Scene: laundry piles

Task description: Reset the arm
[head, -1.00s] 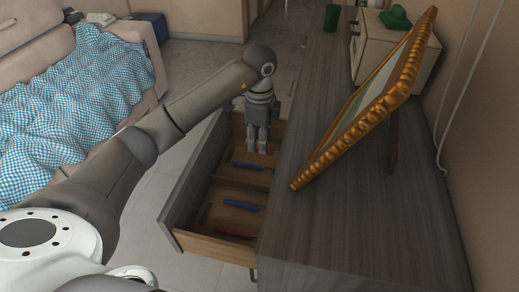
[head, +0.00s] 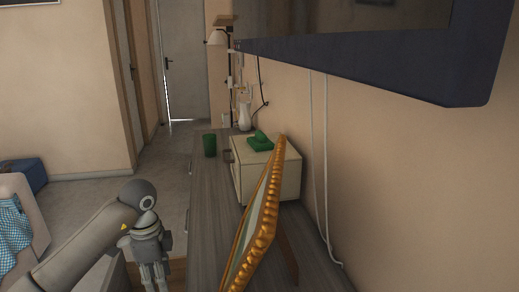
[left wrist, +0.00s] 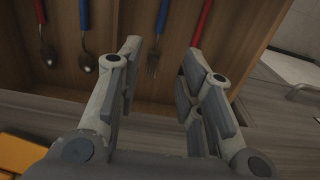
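My left arm comes in from the left in the head view, with its left gripper (head: 157,283) pointing down at the lower edge of the picture. In the left wrist view the left gripper (left wrist: 157,75) is open, its two fingers apart with nothing between them. Beyond the fingers lies an open wooden drawer (left wrist: 125,60). It holds a fork (left wrist: 157,45) with a blue handle and other utensils with red and blue handles. My right gripper is in neither view.
A grey wood cabinet (head: 205,200) runs along the wall. On it stand a gold picture frame (head: 262,225), a cream box (head: 285,175) with a green object (head: 260,142), and a green cup (head: 209,145). A dark screen (head: 400,50) hangs above.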

